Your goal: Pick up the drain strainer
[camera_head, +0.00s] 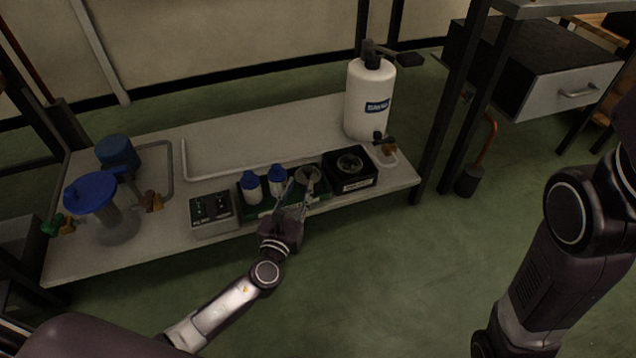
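A small round metal piece that looks like the drain strainer (308,174) sits at the right end of a dark green tray (325,199) on the low bench. My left gripper (298,185) reaches in from the front, with its two fingers spread apart at the near side of this piece. It looks empty; whether a fingertip touches the piece cannot be told. A black square box (366,181) with a round, dark opening on top stands just right of the tray. My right arm shows at the right edge, but its gripper is outside the picture.
Two blue-capped white bottles (252,193) stand in the tray, left of the fingers. A grey switch box (211,212) is further left, then blue-topped vessels (92,194). A large white bottle (369,98) stands behind right. The bench's (230,140) back middle is mostly clear.

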